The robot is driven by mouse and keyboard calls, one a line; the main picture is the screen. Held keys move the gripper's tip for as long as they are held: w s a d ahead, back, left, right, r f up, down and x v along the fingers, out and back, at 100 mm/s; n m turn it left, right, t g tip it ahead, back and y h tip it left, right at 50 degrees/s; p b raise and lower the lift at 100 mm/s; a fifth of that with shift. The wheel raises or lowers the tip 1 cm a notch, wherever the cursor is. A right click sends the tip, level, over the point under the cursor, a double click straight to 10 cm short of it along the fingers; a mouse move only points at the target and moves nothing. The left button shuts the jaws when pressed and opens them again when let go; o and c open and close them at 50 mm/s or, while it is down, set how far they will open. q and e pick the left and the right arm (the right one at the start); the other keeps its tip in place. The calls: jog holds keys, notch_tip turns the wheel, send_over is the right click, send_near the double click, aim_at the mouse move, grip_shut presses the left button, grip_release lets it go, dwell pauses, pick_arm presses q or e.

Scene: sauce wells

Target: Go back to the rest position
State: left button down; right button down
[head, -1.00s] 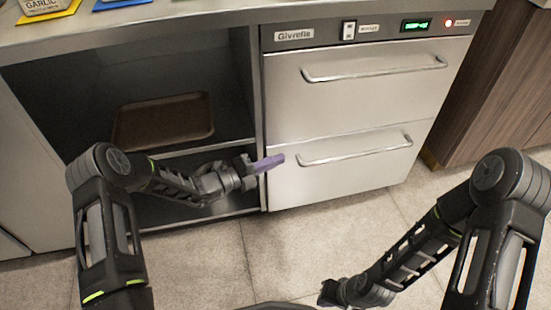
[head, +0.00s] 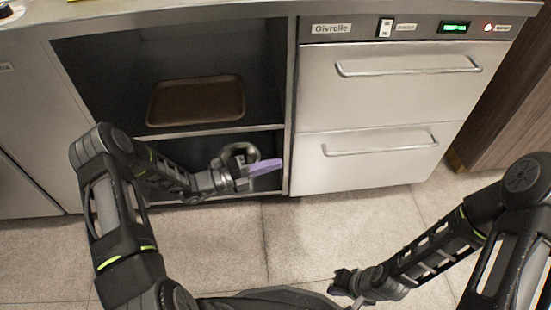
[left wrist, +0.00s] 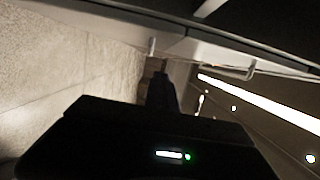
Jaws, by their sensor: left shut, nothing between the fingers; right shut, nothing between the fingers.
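My left gripper (head: 266,168) has purple fingers, shut and empty. In the head view it is low in front of the open cabinet, near the post left of the drawers. In the left wrist view its dark finger (left wrist: 160,90) points ahead past the dark gripper body. My right gripper (head: 340,283) is at the bottom centre over the floor, small and dark, shut with nothing seen in it. Both arms are bent, with elbows out at the sides.
A brown tray (head: 197,122) lies on the cabinet's upper shelf. A steel two-drawer unit (head: 385,105) stands right of the cabinet, both drawers shut. The tiled floor (head: 330,225) in front is clear.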

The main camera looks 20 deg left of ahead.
dwell(0.3)
pick_arm(q)
jog(key=s+d+f+m+g+y, duration=0.1)
jog(key=s+f+m+g+y, duration=0.25)
jog(key=s+f+m, duration=0.55)
jog(key=s+f+m+g+y, duration=0.35)
jog(key=s+m, duration=0.45)
jog(key=m, duration=0.5)
jog(key=s+d+f+m+g+y, duration=0.1)
jog(key=s+f+m+g+y, duration=0.25)
jog(key=s+f+m, duration=0.55)
jog(key=s+d+r+m+t, duration=0.1)
jog(key=s+d+r+m, duration=0.1)
jog(key=d+r+m, duration=0.6)
notch_tip(320, 180, up, 26)
jog(key=m+p, duration=0.2)
jog(key=p, duration=2.4)
jog(key=shift+a+p, duration=0.35)
jog(key=shift+a, duration=0.1)
